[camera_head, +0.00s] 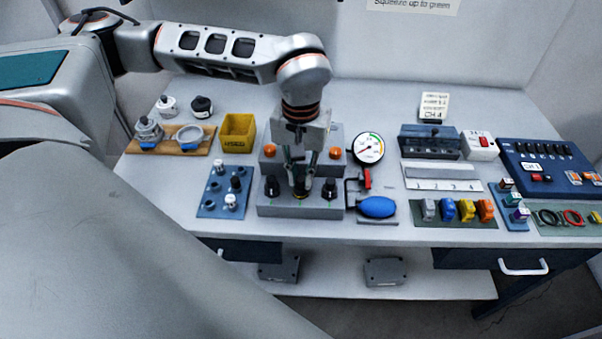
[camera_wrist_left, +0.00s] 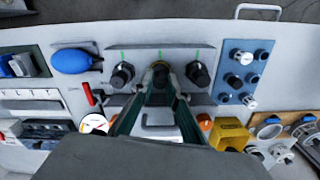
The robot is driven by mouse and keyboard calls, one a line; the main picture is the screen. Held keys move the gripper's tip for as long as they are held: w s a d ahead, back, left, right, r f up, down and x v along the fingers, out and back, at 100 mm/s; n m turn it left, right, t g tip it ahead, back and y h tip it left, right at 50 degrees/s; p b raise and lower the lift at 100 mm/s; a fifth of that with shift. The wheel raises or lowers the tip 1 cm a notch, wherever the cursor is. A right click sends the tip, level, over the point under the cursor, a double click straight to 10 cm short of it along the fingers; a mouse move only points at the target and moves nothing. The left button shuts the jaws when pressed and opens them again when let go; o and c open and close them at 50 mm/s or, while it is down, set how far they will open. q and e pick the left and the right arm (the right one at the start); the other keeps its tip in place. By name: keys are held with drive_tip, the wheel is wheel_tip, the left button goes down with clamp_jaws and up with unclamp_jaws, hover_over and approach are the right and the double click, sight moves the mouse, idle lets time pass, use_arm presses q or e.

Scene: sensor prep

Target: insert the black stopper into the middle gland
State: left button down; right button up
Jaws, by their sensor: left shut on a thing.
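My left gripper (camera_head: 300,183) points down over the middle of the grey gland block (camera_head: 270,209). Its fingers are shut on a small dark piece, the black stopper (camera_wrist_left: 160,67), which shows between the fingertips in the left wrist view. The stopper is lined up with the middle gland, between the left black gland (camera_head: 272,187) and the right black gland (camera_head: 329,190). The fingers hide most of the middle gland, so I cannot tell how deep the stopper sits. My right gripper is not in view.
A blue stopper rack (camera_head: 211,206) stands left of the block, with a yellow bin (camera_head: 238,131) behind it. A pressure gauge (camera_head: 367,148) and blue squeeze bulb (camera_head: 377,207) stand close on the right. Orange-knobbed hardware (camera_head: 336,153) rises behind the fingers.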

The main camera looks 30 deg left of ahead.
use_arm(q)
drive_tip(key=shift+f, duration=0.2)
drive_tip(key=c, duration=1.9)
unclamp_jaws()
drive_tip(key=shift+r, duration=0.15)
drive_tip(key=shift+r+p, duration=1.25)
drive_tip(key=shift+r, duration=0.25)
drive_tip(key=shift+r+p, duration=1.55)
drive_tip(key=shift+r, duration=0.4)
